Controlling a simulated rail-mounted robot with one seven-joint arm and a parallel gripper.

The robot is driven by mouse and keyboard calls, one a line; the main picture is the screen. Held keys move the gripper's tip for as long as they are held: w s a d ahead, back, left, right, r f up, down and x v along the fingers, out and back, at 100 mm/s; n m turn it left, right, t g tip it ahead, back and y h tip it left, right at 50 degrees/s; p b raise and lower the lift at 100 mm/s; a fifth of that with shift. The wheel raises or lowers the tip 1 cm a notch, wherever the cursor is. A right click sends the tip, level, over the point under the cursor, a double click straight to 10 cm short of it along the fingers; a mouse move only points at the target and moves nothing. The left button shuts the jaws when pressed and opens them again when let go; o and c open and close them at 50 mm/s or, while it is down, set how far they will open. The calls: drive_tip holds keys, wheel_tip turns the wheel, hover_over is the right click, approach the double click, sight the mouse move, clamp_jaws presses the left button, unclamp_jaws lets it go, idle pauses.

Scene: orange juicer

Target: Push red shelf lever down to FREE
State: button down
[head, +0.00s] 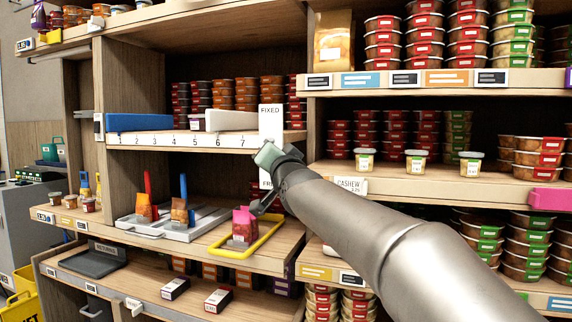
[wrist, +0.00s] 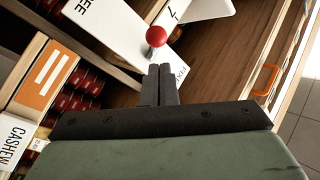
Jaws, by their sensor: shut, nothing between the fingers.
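The red lever knob (wrist: 156,36) is a round ball in the wrist view, in front of a white panel edge. Its shaft is mostly hidden. My gripper (wrist: 160,70) has its two dark fingers together and empty, with the tips just below the knob in the picture. A small gap seems to show, but I cannot tell the depth. The white lever plate (head: 271,122) reads FIXED at its top in the head view; its lower lettering is partly covered by my arm. The FREE end of the plate (wrist: 105,22) shows in the wrist view. The knob is hidden in the head view.
A numbered white shelf strip (head: 180,140) runs left of the plate. A yellow-rimmed tray (head: 235,252) with a pink item sits on the shelf below. Stacked tubs (head: 420,45) fill the right shelves. An orange handle (wrist: 265,79) is to the right in the wrist view.

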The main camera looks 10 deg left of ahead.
drive_tip(key=d+r+v, duration=0.1)
drive_tip(key=r+v, duration=0.1)
drive_tip(key=v, duration=0.9)
drive_tip(key=shift+s+d+b, duration=0.25)
drive_tip(key=shift+b, duration=0.15)
drive_tip(key=s+d+f+g+h+p, duration=0.3)
drive_tip(key=d+f+g+h+p, duration=0.15)
drive_tip(key=d+p, duration=0.35)
drive_tip(key=s+d+f+g+h+p, duration=0.35)
drive_tip(key=d+f+p, duration=0.25)
drive_tip(key=p, duration=0.5)
drive_tip(key=s+d+f+n+g+p, duration=0.1)
drive_tip(key=s+d+f+g+p, duration=0.1)
drive_tip(key=s, duration=0.5)
drive_tip(key=s+d+f+n+g+p, duration=0.1)
drive_tip(key=s+d+f+g+p, duration=0.1)
drive_tip(key=s+g+p, duration=0.3)
drive_tip(key=s+d+f+n+g+p, duration=0.1)
drive_tip(key=s+d+f+g+p, duration=0.1)
drive_tip(key=s+p, duration=0.3)
drive_tip(key=s+d+g, duration=0.1)
drive_tip(key=s, duration=0.3)
drive_tip(key=shift+s+f, duration=0.2)
drive_tip(key=shift+s, duration=0.15)
